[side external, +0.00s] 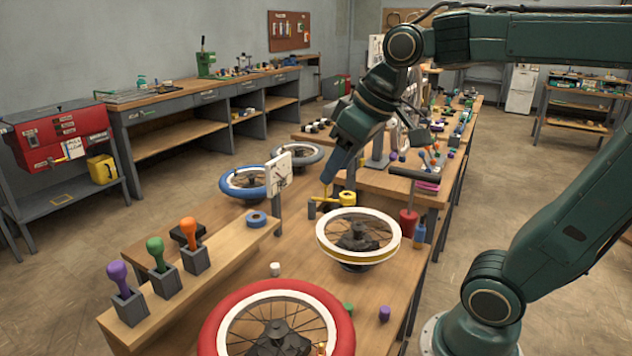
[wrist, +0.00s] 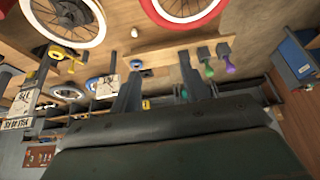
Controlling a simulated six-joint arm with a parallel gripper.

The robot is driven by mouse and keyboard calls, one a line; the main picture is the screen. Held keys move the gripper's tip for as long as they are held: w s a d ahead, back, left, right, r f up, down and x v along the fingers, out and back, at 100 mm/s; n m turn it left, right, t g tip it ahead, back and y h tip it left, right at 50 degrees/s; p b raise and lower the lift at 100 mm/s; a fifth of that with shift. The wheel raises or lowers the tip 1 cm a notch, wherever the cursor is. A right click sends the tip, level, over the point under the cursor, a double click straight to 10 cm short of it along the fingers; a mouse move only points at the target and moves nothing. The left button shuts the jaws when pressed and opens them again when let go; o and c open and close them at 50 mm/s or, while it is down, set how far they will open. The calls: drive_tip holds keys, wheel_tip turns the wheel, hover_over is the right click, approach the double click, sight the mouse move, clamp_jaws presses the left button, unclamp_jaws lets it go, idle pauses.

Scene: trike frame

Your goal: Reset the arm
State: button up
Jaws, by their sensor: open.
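My gripper (side external: 328,176) points down over the workbench, behind the yellow-and-white wheel (side external: 358,236) in the side view. In the wrist view its two dark fingers stand apart with nothing between them (wrist: 160,72). A yellow tool (side external: 345,199) lies very close to the fingertips in the side view; I cannot tell whether they touch. A red wheel (side external: 277,322) is at the front of the bench. A blue wheel (side external: 243,182) and a grey-blue wheel (side external: 298,157) lie farther back.
A raised wooden shelf (side external: 215,262) holds purple (side external: 118,272), green (side external: 156,250) and orange (side external: 188,230) handled tools in grey blocks. A white gauge sign (side external: 279,172) stands near the gripper. A red tool with a T-handle (side external: 408,215) stands at the bench's right edge.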

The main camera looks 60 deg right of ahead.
drive_tip(key=s+a+f, duration=0.1)
drive_tip(key=s+f, duration=0.4)
drive_tip(key=s, duration=0.4)
drive_tip(key=shift+a, duration=0.4)
